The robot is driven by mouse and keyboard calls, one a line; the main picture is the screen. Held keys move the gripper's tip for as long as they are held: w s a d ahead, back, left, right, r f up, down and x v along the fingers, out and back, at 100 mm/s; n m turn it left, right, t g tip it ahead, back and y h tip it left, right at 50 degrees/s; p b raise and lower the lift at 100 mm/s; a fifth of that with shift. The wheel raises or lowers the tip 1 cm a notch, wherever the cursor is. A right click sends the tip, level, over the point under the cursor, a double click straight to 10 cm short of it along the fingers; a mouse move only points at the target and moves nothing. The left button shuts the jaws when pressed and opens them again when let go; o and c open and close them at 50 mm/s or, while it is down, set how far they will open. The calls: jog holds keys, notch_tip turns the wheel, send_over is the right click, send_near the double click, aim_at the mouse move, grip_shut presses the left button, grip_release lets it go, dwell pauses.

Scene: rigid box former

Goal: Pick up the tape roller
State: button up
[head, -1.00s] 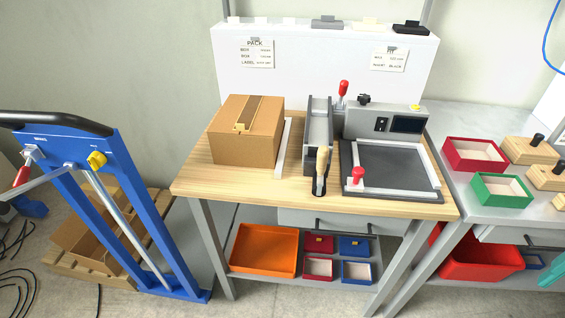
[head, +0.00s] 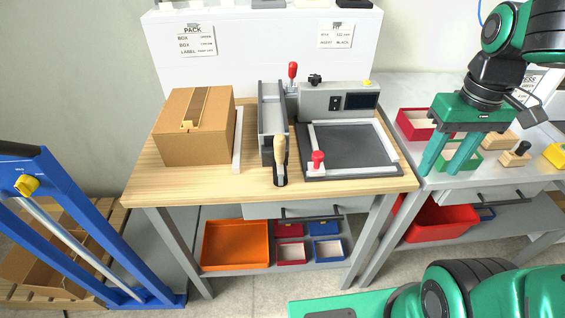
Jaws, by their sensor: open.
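What looks like the tape roller (head: 281,152) has a pale wooden handle and a dark lower end. It stands upright at the front end of a grey channel-shaped fixture (head: 268,103) on the wooden bench (head: 208,184). My gripper (head: 442,172) is green, with two fingers pointing down. It is open and empty, well to the right of the roller, over the front of the grey side table.
A closed cardboard box (head: 190,140) stands left of the fixture. A grey press with a framed plate (head: 350,148) and red knob (head: 318,158) lies between the roller and my gripper. A blue frame (head: 75,235) stands at left. Free bench surface lies in front.

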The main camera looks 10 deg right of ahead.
jog(key=w+a+r+n, duration=0.2)
jog(key=w+a+n, duration=0.2)
jog(key=w+a, duration=0.2)
notch_tip(320, 180, up, 3)
jog(key=n+y, duration=0.1)
jog(key=n, duration=1.3)
send_over(280, 148)
jog(key=w, duration=0.1)
jog(key=shift+d+f, duration=0.15)
jog(key=shift+d, duration=0.15)
notch_tip(280, 148, down, 4)
jog(key=shift+w+a+r, duration=0.1)
jog(key=shift+r, duration=0.15)
jog(key=shift+a+f, duration=0.2)
jog(key=shift+f, duration=2.75)
jog(key=shift+w, duration=0.1)
grip_shut()
